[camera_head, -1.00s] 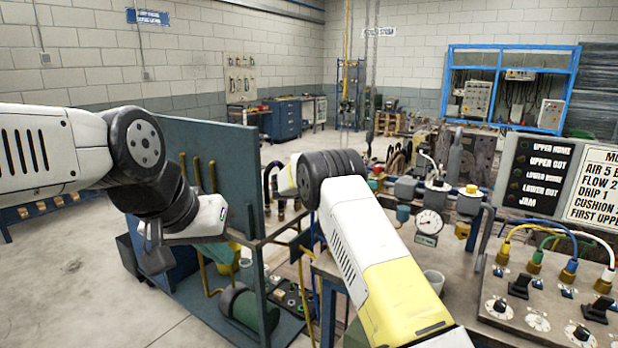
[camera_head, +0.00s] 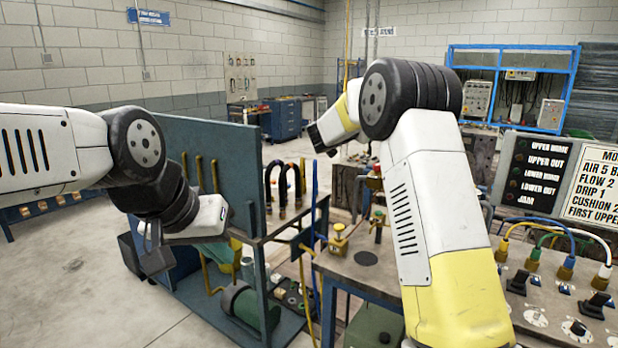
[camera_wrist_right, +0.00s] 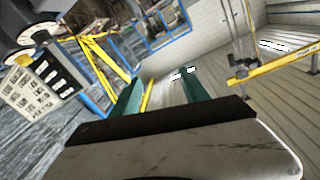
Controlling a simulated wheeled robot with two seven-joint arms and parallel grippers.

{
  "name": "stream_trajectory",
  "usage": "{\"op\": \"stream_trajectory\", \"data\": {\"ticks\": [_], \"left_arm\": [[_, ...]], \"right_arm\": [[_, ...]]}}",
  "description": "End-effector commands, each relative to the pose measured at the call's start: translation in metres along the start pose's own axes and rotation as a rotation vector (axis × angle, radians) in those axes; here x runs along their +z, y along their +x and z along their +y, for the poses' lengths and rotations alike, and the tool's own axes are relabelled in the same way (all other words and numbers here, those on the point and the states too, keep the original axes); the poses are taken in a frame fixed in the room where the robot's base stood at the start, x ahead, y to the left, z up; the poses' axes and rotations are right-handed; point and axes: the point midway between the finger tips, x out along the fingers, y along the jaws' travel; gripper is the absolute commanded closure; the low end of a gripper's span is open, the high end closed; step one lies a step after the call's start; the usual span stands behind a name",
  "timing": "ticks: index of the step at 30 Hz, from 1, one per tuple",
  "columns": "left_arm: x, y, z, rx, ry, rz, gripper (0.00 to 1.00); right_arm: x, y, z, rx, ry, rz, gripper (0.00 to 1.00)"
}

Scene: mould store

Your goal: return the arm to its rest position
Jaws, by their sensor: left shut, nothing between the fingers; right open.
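My left gripper (camera_head: 153,262) hangs at the left of the head view beside a blue-grey panel, with its dark fingers together and nothing held. My right arm (camera_head: 425,200) rises from the bottom right over the bench, bends at a large black joint and points left. Its right gripper is not clear in the head view. In the right wrist view, the right gripper (camera_wrist_right: 162,78) shows two green fingers, wide apart with nothing between them. That view is tilted, with wall and floor beyond the fingers.
The blue-grey panelled cart (camera_head: 225,160) stands close by my left gripper. The workbench (camera_head: 365,275) with small fittings lies under my right arm. A control panel (camera_head: 560,290) with coloured cables and a sign board (camera_head: 538,175) are at the right. Open floor (camera_head: 75,280) is at the left.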

Motion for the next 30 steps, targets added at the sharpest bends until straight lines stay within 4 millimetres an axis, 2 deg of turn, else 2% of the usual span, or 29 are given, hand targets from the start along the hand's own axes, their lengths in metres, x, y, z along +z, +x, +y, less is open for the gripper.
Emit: {"op": "stream_trajectory", "data": {"ticks": [1, 4, 6, 8, 10, 13, 17, 18, 20, 21, 25, 27, 30], "left_arm": [[0.000, 0.000, 0.000, 0.000, 0.000, 0.000, 1.00], [0.000, 0.000, 0.000, 0.000, 0.000, 0.000, 1.00], [0.000, 0.000, 0.000, 0.000, 0.000, 0.000, 1.00], [0.000, 0.000, 0.000, 0.000, 0.000, 0.000, 1.00], [0.000, 0.000, 0.000, 0.000, 0.000, 0.000, 1.00], [0.000, 0.000, 0.000, 0.000, 0.000, 0.000, 1.00], [0.000, 0.000, 0.000, 0.000, 0.000, 0.000, 1.00], [0.000, 0.000, 0.000, 0.000, 0.000, 0.000, 1.00], [0.000, 0.000, 0.000, 0.000, 0.000, 0.000, 1.00], [0.000, 0.000, 0.000, 0.000, 0.000, 0.000, 1.00], [0.000, 0.000, 0.000, 0.000, 0.000, 0.000, 1.00], [0.000, 0.000, 0.000, 0.000, 0.000, 0.000, 1.00], [0.000, 0.000, 0.000, 0.000, 0.000, 0.000, 1.00]], "right_arm": [[-0.024, -0.006, -0.003, -0.084, 0.024, -0.025, 0.47], [-0.051, -0.028, -0.011, -0.265, 0.050, -0.106, 0.47], [-0.065, -0.051, -0.012, -0.382, 0.053, -0.173, 0.47], [-0.073, -0.076, -0.009, -0.474, 0.046, -0.236, 0.47], [-0.078, -0.109, 0.000, -0.570, 0.027, -0.316, 0.47], [-0.075, -0.162, 0.023, -0.684, -0.022, -0.443, 0.47], [-0.059, -0.236, 0.072, -0.780, -0.121, -0.623, 0.47], [-0.051, -0.259, 0.092, -0.795, -0.158, -0.681, 0.47], [-0.037, -0.291, 0.123, -0.805, -0.217, -0.765, 0.47], [-0.028, -0.310, 0.145, -0.802, -0.256, -0.817, 0.47], [0.000, -0.362, 0.213, -0.762, -0.375, -0.965, 0.47], [0.013, -0.382, 0.244, -0.729, -0.428, -1.025, 0.47], [0.025, -0.402, 0.278, -0.686, -0.482, -1.085, 0.47]]}}
